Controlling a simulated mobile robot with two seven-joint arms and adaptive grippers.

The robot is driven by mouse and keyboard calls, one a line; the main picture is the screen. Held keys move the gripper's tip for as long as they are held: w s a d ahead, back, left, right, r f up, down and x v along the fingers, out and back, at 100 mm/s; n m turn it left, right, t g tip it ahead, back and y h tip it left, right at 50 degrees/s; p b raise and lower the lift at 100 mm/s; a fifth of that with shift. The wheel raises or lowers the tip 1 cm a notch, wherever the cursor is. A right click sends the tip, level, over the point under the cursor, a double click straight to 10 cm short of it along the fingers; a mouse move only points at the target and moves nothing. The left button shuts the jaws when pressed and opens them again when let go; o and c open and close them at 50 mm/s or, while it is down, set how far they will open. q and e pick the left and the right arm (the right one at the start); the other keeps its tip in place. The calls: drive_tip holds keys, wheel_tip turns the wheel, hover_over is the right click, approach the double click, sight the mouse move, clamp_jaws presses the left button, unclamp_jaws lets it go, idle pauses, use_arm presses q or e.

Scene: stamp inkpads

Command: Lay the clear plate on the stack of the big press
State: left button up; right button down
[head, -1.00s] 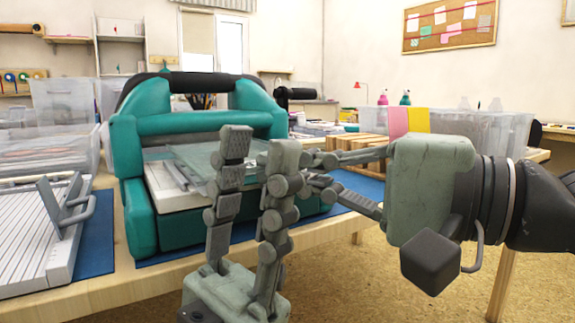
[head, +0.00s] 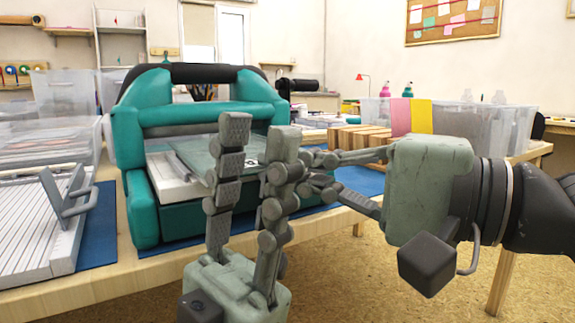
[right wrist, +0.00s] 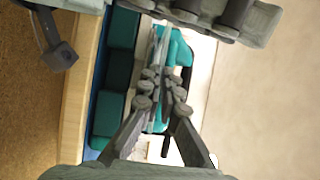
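The big press (head: 139,205) is teal with a dark top bar and stands on the table. On its white bed (head: 166,180) lies the stack, partly hidden behind my left gripper. The clear plate (head: 192,153) shows as a thin grey-green sheet over the bed; I cannot tell whether it touches the stack. My right gripper (head: 285,178) reaches in from the right, its fingers closed around the plate's near right edge. In the right wrist view the fingers (right wrist: 165,85) nearly meet around a thin edge-on line. My left gripper (head: 258,130) points up in front of the press, open and empty.
A white slatted device (head: 40,225) with a grey handle stands left of the press. Clear bins (head: 50,145) stand behind it. Wooden blocks (head: 355,138) and a clear bin (head: 490,130) are to the right. My left gripper's fingers stand close before my right gripper's.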

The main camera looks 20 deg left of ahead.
drive_tip(key=shift+f, duration=0.35)
idle(0.3)
drive_tip(key=c, duration=1.6)
unclamp_jaws()
drive_tip(key=shift+c, duration=0.2)
drive_tip(key=shift+s+d, duration=0.8)
drive_tip(key=shift+d, duration=0.2)
drive_tip(key=shift+s+d, duration=0.75)
drive_tip(key=shift+d, duration=0.25)
